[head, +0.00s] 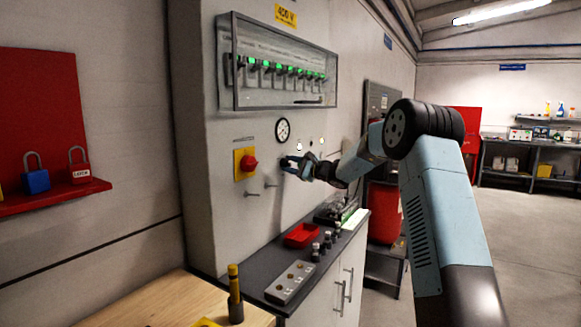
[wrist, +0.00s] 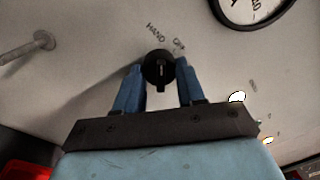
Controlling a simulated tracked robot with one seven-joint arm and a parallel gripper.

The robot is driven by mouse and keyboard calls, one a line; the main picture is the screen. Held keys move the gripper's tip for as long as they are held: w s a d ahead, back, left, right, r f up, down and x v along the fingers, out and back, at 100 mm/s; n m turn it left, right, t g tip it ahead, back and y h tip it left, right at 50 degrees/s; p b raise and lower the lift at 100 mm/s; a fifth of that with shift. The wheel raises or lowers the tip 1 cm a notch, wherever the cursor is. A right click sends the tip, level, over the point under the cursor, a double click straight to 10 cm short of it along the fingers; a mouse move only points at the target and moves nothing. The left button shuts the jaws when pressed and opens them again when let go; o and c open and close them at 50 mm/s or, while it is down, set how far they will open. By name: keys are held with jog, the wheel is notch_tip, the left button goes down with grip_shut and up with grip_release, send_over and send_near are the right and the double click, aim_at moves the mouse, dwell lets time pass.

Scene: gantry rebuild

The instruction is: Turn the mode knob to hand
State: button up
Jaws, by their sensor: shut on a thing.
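The mode knob (wrist: 159,68) is a round black knob on the pale cabinet front, seen in the wrist view. The lettering HAND (wrist: 156,32) and OFF (wrist: 179,43) is printed just beyond it, with HAND to the left. Further lettering is hidden or too small to read. My gripper (wrist: 158,76) has its two blue fingers on either side of the knob and is shut on it. A small pale mark shows on the knob's face, but I cannot tell surely which label it points at. In the head view my gripper (head: 288,162) is at the panel and hides the knob.
A round gauge (head: 283,130) is just above. A counter (head: 268,279) with a red tray (head: 302,235) lies underneath. Small white lamps (wrist: 237,97) are at the right.

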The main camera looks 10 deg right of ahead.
jog(key=shift+f, duration=0.15)
jog(key=o, duration=1)
jog(key=shift+o, duration=0.2)
jog(key=shift+s, duration=0.1)
jog(key=v, duration=1.3)
jog(key=shift+s+d, duration=0.2)
jog(key=shift+d, duration=0.1)
